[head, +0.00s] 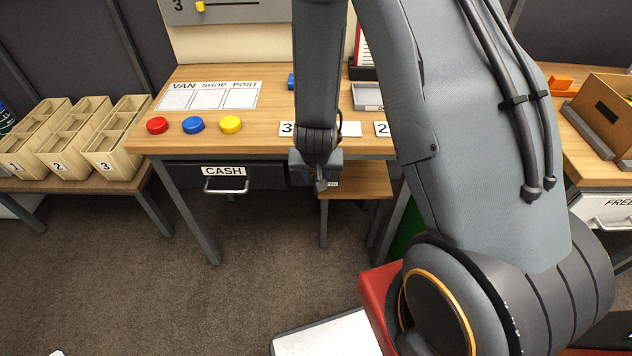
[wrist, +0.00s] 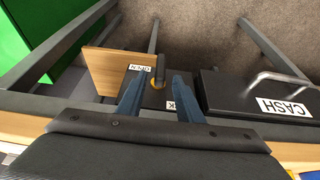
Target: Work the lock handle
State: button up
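The lock handle (wrist: 160,68) is a short dark lever on a yellowish base, on a dark panel (wrist: 157,97) under the counter. A label reading OPEN (wrist: 137,67) is beside it, and a second label (wrist: 171,105), ending in K, is partly covered by a finger. My gripper (wrist: 159,77) is open, with one finger on each side of the handle and visible gaps to both. In the head view my gripper (head: 320,184) points down at the counter's front edge, and the handle cannot be made out there.
The CASH drawer (head: 262,178) with its metal pull (head: 226,188) is left of my gripper. A low wooden shelf (head: 358,184) is to its right. Red (head: 157,125), blue (head: 193,125) and yellow (head: 230,124) buttons sit on the counter (head: 270,110).

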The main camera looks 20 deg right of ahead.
jog(key=shift+x, duration=2.5)
grip_shut()
